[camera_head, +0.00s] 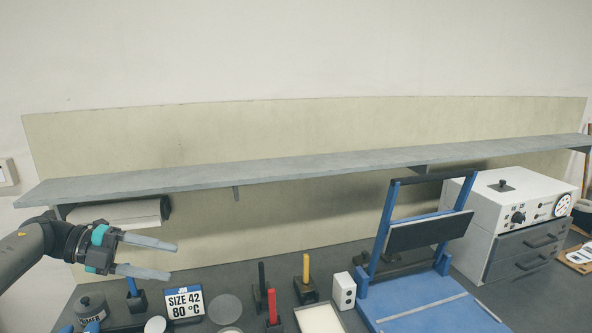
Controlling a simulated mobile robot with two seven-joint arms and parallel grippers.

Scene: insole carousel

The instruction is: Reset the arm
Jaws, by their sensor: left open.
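My left gripper (172,260) comes in from the left edge of the head view. Its two grey fingers point right and stand apart, with nothing between them. It appears in front of the back panel, above the left part of the bench. My left arm (25,250) reaches in behind it. My right gripper and right arm are not in view.
A long grey shelf (300,168) spans the back panel. Below are a "SIZE 42 80 °C" sign (184,303), a blue-framed press (420,300), a white control box (510,203) and upright handles, yellow (306,267) and red (272,305). A paper roll (115,213) hangs under the shelf.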

